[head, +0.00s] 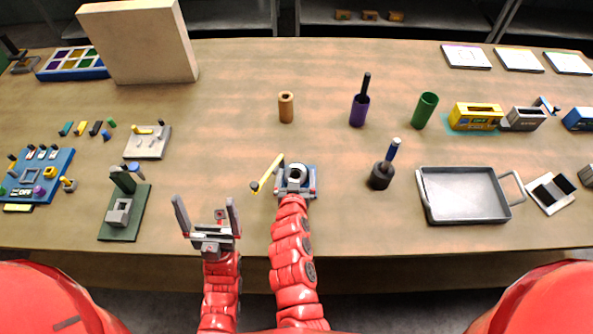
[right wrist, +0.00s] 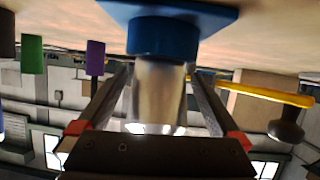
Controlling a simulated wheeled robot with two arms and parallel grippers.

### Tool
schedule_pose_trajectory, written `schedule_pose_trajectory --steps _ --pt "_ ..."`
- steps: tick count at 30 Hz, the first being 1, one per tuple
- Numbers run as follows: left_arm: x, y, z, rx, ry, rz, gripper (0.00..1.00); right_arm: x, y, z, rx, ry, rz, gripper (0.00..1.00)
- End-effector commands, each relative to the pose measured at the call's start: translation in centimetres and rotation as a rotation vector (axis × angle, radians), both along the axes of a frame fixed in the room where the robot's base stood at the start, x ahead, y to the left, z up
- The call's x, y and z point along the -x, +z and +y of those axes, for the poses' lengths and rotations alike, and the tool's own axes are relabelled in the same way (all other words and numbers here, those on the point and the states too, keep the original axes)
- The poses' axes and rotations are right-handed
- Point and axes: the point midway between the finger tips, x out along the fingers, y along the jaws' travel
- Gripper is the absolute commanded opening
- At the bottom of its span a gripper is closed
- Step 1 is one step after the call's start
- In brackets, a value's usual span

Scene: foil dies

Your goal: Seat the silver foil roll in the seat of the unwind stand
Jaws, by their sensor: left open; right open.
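The silver foil roll (right wrist: 160,95) stands upright in the right wrist view, which is upside down. Its lower end meets the blue collar (right wrist: 163,38) on a blue base plate, apparently the unwind stand. In the head view the roll shows from above as a grey ring (head: 296,173) with a dark hole, over the blue base (head: 312,170). My right gripper (head: 296,181) is open, its fingers on either side of the roll; gaps show in the right wrist view (right wrist: 160,95). My left gripper (head: 204,212) is open and empty, left of the stand.
A yellow bar (head: 268,174) with a dark end sticks out beside the stand's left. A dark round holder (head: 380,177) with a blue handle stands to the right, before a grey tray (head: 463,196). Orange (head: 286,107), purple (head: 358,110) and green (head: 425,110) cylinders stand behind.

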Motion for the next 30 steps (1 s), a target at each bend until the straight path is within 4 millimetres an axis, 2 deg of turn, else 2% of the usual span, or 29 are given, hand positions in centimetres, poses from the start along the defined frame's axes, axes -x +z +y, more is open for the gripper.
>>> schedule_pose_trajectory --steps 8,24,26,30 --pt "0.0 0.04 0.0 0.0 0.0 0.0 1.0 -0.29 -0.1 -0.1 0.0 -0.001 -0.001 1.0" --pt "0.0 0.04 0.0 0.0 0.0 0.0 1.0 -0.28 -0.08 -0.08 0.0 -0.001 -0.001 0.05" --pt "0.0 0.05 0.0 0.0 0.0 0.0 1.0 -0.28 -0.06 -0.08 0.0 -0.001 -0.001 0.0" --pt "0.0 0.04 0.0 0.0 0.0 0.0 1.0 -0.28 -0.04 -0.07 0.0 -0.001 -0.001 0.0"
